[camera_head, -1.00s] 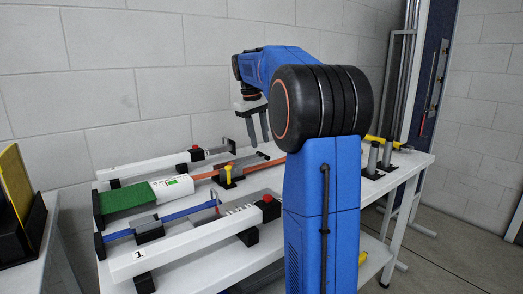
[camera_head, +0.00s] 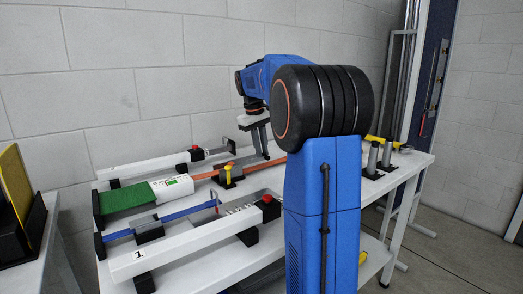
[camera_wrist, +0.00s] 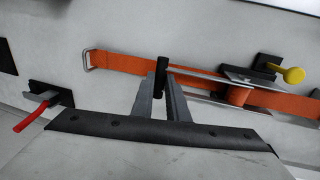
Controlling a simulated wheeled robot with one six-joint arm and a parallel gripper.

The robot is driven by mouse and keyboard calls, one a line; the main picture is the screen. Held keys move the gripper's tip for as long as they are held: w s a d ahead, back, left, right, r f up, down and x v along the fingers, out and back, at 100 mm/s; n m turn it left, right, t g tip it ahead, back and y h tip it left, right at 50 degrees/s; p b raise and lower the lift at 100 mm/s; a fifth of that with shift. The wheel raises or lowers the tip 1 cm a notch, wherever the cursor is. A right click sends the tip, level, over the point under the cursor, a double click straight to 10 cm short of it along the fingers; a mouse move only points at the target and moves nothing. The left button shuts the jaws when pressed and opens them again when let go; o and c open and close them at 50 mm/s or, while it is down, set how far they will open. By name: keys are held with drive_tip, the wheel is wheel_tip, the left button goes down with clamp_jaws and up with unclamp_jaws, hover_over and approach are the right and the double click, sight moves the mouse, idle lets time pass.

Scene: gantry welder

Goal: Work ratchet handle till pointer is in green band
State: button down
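My gripper (camera_wrist: 162,80) points down over the orange strap in the wrist view, its two fingers on either side of a black grip (camera_wrist: 161,78). The grip is at the end of a thin grey handle bar (camera_wrist: 205,76) that runs to the ratchet on the strap (camera_wrist: 120,64). Whether the fingers press on the grip cannot be told. In the head view my gripper (camera_head: 261,150) is low over the table's far middle, beyond the yellow-knobbed ratchet part (camera_head: 228,174). A white block with small green and red marks (camera_head: 172,187) sits on the strap line; no pointer can be made out.
A yellow knob (camera_wrist: 293,75) stands beside the ratchet. A red lever (camera_wrist: 30,116) sticks out at left in the wrist view. A white rail marked 1 (camera_head: 180,248) lies in front; another rail (camera_head: 145,167) lies behind. Grey posts (camera_head: 372,158) stand at right.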

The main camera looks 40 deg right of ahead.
drive_tip(key=shift+a+r+h, duration=0.3)
drive_tip(key=shift+r+h, duration=0.3)
drive_tip(key=a+r+h, duration=0.7)
drive_tip(key=a+h, duration=0.2)
drive_tip(key=a, duration=0.2)
drive_tip(key=shift+w+a+g+h, duration=0.3)
drive_tip(key=shift+g, duration=0.1)
idle(0.4)
drive_tip(key=c, duration=1.7)
unclamp_jaws()
drive_tip(key=shift+r, duration=0.15)
drive_tip(key=shift+r, duration=0.1)
